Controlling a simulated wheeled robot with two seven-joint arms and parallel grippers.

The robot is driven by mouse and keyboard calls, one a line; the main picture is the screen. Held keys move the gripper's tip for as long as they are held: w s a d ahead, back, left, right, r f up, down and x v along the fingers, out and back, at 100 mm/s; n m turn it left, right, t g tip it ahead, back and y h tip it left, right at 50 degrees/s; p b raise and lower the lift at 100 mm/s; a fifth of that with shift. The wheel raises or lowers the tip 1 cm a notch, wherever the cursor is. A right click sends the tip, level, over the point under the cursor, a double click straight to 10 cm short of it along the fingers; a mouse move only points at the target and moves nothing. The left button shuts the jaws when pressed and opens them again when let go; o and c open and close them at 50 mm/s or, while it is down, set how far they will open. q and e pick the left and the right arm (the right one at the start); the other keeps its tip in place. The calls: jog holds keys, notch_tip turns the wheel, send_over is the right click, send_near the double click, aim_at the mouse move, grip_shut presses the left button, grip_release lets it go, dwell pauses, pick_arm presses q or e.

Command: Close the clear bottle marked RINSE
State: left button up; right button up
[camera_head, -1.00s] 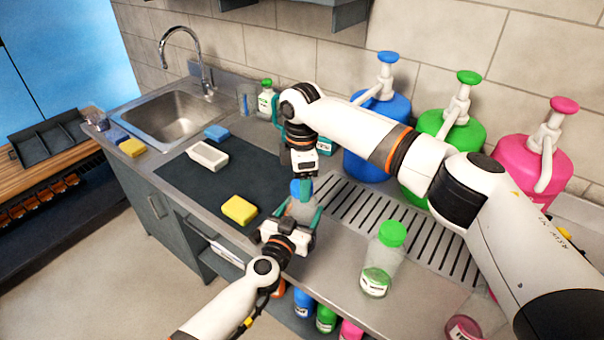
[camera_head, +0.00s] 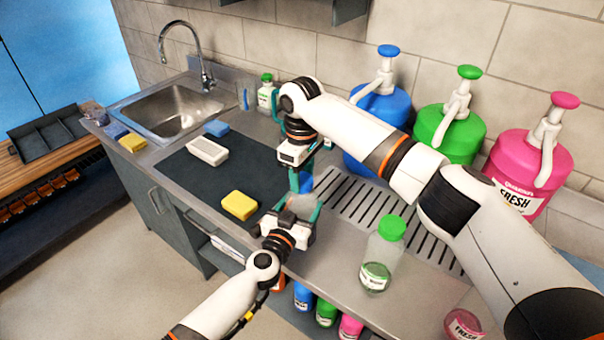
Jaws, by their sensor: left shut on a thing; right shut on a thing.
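A clear bottle (camera_head: 301,204) is between the teal fingers of my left gripper (camera_head: 292,212), which is shut on it at the counter's front. Its marking is hidden or too small to read. A blue cap (camera_head: 307,183) is at the top of the bottle, between the fingers of my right gripper (camera_head: 301,181), which comes from above and is shut on it. The fingers partly hide the cap, so I cannot tell whether it is seated on the neck or how far it is turned.
A green-capped bottle (camera_head: 382,252) stands to the right on the counter. Blue (camera_head: 378,125), green (camera_head: 447,130) and pink (camera_head: 522,170) pump jugs stand along the wall. A yellow sponge (camera_head: 239,205) and white block (camera_head: 208,151) lie on the dark mat (camera_head: 190,176).

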jog(key=o, duration=1.1)
jog(key=shift+o, duration=0.2)
notch_tip(320, 180, up, 12)
pick_arm(q)
jog(key=o, duration=1.9)
jog(key=shift+o, duration=0.2)
jog(key=p+v, duration=0.1)
jog(key=v, duration=1.1)
jog(key=shift+p, duration=0.35)
pick_arm(e)
jog(key=shift+r, duration=0.85)
pick_arm(q)
jog(key=shift+f, duration=0.1)
pick_arm(e)
jog(key=shift+f, duration=0.1)
